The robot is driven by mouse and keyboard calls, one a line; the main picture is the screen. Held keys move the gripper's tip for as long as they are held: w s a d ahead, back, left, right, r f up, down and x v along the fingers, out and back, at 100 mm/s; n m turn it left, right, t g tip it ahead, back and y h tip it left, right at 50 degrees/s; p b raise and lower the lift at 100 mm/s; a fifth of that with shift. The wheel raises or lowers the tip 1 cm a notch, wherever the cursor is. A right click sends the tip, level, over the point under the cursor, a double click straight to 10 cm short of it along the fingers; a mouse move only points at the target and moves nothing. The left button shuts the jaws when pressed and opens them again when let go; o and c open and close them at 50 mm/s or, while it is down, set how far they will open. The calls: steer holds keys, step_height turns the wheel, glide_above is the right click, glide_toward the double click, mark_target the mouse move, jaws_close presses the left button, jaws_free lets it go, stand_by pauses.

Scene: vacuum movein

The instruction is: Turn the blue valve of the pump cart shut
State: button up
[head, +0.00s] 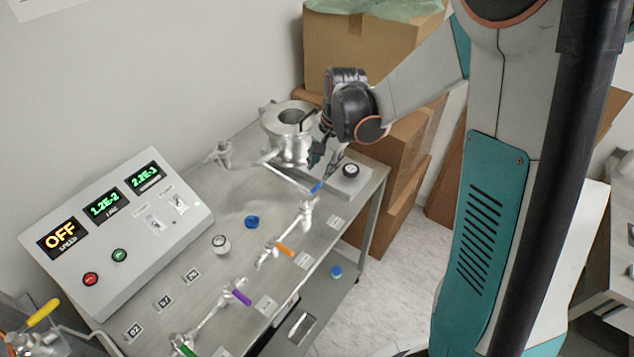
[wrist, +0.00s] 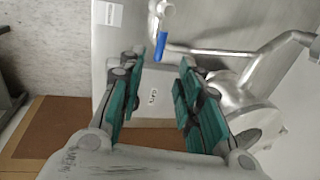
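The blue valve handle (head: 316,187) is on the pipework at the right part of the pump cart (head: 235,240), in front of a silver chamber (head: 285,145). In the wrist view the blue handle (wrist: 160,45) points along the picture's vertical, below a metal valve body. My gripper (head: 327,163) is pointed downward just above and behind the handle in the head view. In the wrist view my gripper (wrist: 161,62) is open with teal finger pads apart. The handle shows in line with the gap, near the fingertips; I cannot tell whether anything touches it.
Other valves have orange (head: 285,249), purple (head: 241,297) and yellow (head: 43,312) handles. A control box (head: 160,225) with lit displays stands at left. A black-topped knob (head: 350,170) sits right of my gripper. Cardboard boxes (head: 345,50) stand behind the cart.

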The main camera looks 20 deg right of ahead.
mark_target(316, 186)
steer(key=f, duration=0.3)
steer(key=w+f+b, duration=0.1)
steer(key=f, duration=0.1)
steer(key=a+f, duration=0.1)
steer(key=f, duration=0.2)
steer(key=shift+w+f, duration=0.2)
steer(key=shift+f, duration=0.15)
steer(key=shift+c, duration=0.2)
jaws_close()
